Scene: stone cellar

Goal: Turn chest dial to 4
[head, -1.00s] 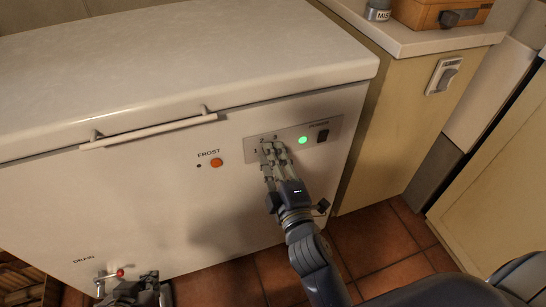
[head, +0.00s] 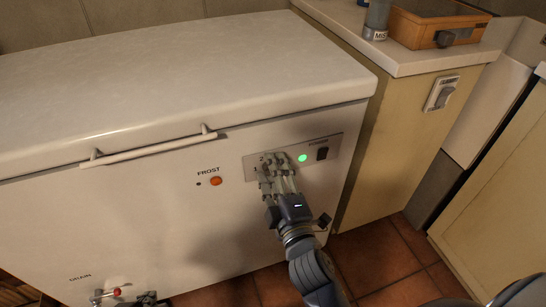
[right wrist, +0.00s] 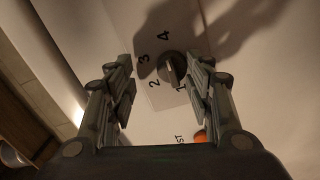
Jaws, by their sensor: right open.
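The white chest freezer (head: 110,215) carries a grey control panel (head: 335,141) at its front right. The dial (right wrist: 172,68) is a dark round knob with a raised grip; the right wrist view shows the numbers 1 to 4 around it. I cannot clearly tell which number it points to. My right gripper (right wrist: 164,72) is open, with a finger on either side of the dial; contact is not clear. In the head view my right gripper (head: 276,170) covers the dial. My left gripper (head: 135,300) is cut off at the bottom edge, below the red-tipped drain valve (head: 117,291).
A green light (head: 303,158) and a black power switch (head: 322,153) are right of the dial. An orange FROST light (head: 216,181) is to its left. A cabinet (head: 395,130) with an orange box (head: 440,25) stands close on the right.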

